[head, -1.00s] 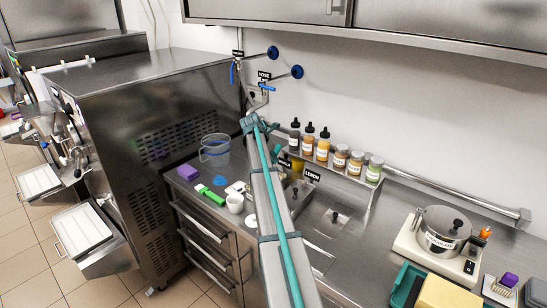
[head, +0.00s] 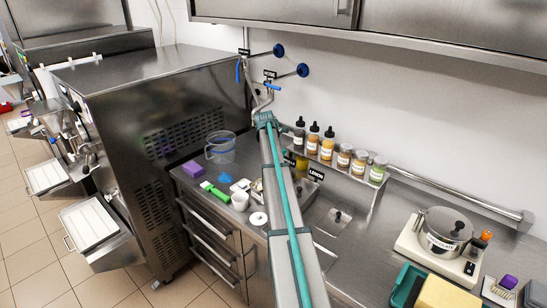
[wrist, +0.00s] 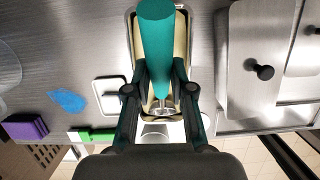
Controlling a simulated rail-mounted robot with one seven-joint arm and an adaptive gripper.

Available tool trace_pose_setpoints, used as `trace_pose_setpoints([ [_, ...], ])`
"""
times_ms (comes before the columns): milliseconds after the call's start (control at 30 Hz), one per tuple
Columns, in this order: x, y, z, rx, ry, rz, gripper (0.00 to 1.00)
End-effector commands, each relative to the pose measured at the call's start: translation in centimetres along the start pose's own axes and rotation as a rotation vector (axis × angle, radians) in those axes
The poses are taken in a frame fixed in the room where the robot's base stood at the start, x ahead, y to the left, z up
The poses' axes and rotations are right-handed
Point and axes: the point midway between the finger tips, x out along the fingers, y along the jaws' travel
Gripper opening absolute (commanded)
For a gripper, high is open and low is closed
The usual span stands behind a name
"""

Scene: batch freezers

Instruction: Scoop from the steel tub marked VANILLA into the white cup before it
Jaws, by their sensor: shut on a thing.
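In the wrist view my gripper (wrist: 160,78) is shut on the teal handle of a scoop (wrist: 155,45). The scoop's metal end (wrist: 161,106) points down over a steel tub (wrist: 131,22) with cream-coloured contents; whether it touches them I cannot tell. The tub's own label is not readable here. The white cup (head: 240,201) stands on the counter in front of the tub in the head view. In the wrist view a pale round rim, probably the cup (wrist: 155,129), is partly hidden by my gripper. My arm hides the gripper and most of the tub in the head view.
A LEMON label (head: 316,174) and lidded steel wells (head: 332,222) lie right of my arm. A purple block (head: 184,174), green-handled tool (head: 214,192), blue patch (head: 225,178) and clear container (head: 220,148) are left. Bottles and jars (head: 328,146) line the back shelf.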

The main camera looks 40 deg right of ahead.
Motion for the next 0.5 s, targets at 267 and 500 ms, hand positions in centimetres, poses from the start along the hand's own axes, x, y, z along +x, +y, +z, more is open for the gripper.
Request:
trace_pose_setpoints([
  [267,1.4,0.2,1.2,0.000,0.139,0.000,0.00],
  [500,0.8,0.1,1.8,0.000,0.166,0.001,0.00],
])
